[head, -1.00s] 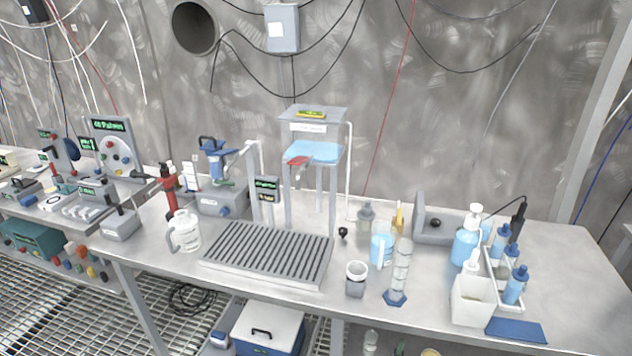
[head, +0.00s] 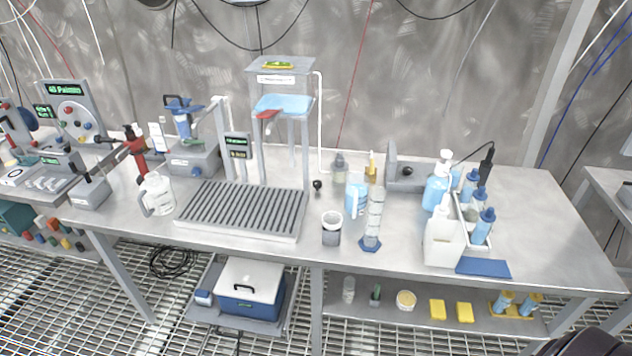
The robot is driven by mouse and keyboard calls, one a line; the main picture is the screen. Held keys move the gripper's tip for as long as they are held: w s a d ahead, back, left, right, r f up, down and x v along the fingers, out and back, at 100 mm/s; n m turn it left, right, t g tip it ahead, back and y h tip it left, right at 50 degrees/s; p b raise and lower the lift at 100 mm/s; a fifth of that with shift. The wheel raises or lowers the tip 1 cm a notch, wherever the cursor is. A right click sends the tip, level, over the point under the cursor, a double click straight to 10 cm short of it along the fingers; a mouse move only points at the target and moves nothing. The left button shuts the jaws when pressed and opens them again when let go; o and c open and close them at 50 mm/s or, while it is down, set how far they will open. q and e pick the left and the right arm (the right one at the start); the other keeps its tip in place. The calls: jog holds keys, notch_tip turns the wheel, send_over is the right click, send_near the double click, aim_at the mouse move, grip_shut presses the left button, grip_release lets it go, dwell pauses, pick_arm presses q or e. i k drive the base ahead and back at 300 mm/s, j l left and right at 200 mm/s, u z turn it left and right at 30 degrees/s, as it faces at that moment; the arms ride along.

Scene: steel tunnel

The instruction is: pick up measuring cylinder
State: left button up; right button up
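The measuring cylinder (head: 374,217) is tall, clear and graduated, with a blue hexagonal base. It stands upright on the steel bench (head: 330,268), right of centre and near the front edge. A blue jug (head: 356,192) stands close behind it and to its left, partly overlapped by it. A grey-and-white cup (head: 332,229) stands to its left. Neither gripper can be made out. A dark shape at the bottom right corner may be part of my arm.
A ribbed drain tray (head: 243,211) lies to the left. A white caddy with blue bottles (head: 443,243) and a blue pad (head: 483,267) stand to the right. Small bottles (head: 370,168) stand behind the cylinder. The bench is clear at far right. A lower shelf holds yellow blocks (head: 438,309).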

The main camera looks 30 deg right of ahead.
aim_at(369, 242)
jog(key=z, duration=1.25)
